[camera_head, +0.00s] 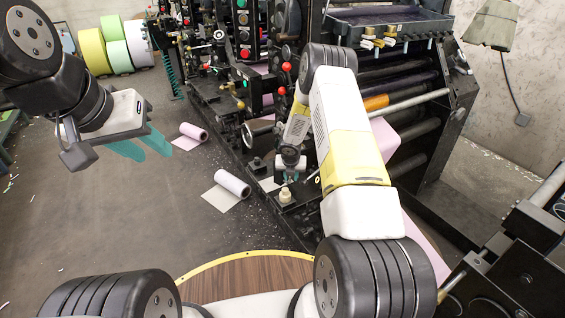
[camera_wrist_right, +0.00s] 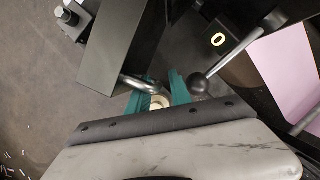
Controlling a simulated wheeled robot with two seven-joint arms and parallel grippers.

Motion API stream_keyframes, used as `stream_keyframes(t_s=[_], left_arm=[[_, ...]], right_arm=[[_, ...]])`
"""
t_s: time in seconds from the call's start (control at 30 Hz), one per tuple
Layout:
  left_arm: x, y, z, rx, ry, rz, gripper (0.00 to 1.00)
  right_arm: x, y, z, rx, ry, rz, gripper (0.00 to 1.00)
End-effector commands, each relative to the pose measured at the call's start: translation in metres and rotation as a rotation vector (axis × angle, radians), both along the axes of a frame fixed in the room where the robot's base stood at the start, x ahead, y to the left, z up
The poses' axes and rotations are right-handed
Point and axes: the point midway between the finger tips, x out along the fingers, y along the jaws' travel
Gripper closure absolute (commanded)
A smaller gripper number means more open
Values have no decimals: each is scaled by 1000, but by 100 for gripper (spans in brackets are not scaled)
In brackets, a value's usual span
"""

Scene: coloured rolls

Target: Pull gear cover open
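A dark box-like panel (camera_wrist_right: 125,40), which looks like the gear cover, fills the upper left of the right wrist view. A curved metal handle (camera_wrist_right: 146,84) sticks out from its lower right edge. My right gripper (camera_wrist_right: 161,96) has its teal fingers apart at this handle, whose end reaches between them; contact is unclear. In the head view my right gripper (camera_head: 289,179) is low by the machine's front, small and partly hidden by its wrist. My left gripper (camera_head: 143,146) is open and empty, raised at upper left above the floor.
A black ball-ended lever (camera_wrist_right: 198,84) stands just right of the right fingers. The black machine (camera_head: 235,100) carries many knobs. Paper rolls (camera_head: 233,184) lie on the floor left of it. Coloured rolls (camera_head: 117,55) stand at the back left. The left floor is mostly clear.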

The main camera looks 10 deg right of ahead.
Motion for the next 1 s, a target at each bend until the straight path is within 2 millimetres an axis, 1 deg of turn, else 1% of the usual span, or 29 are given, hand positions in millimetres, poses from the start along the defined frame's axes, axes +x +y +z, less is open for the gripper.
stream_keyframes(t_s=[0.03, 0.23, 0.33, 0.7, 0.83, 1.0], left_arm=[[0, 0, 0, 0, 0, 0, 64], [0, 0, 0, 0, 0, 0, 64], [0, 0, 0, 0, 0, 0, 64], [0, 0, 0, 0, 0, 0, 64], [0, 0, 0, 0, 0, 0, 64], [0, 0, 0, 0, 0, 0, 64]], right_arm=[[2, -2, 2, -3, -6, -3, 78], [2, -1, 3, -2, -5, -1, 78], [0, 0, 8, -1, -5, -1, 78], [-21, 6, 63, 0, -6, -1, 78], [-26, 7, 71, 0, -4, -2, 78], [-28, 8, 73, 0, -1, -1, 78]])
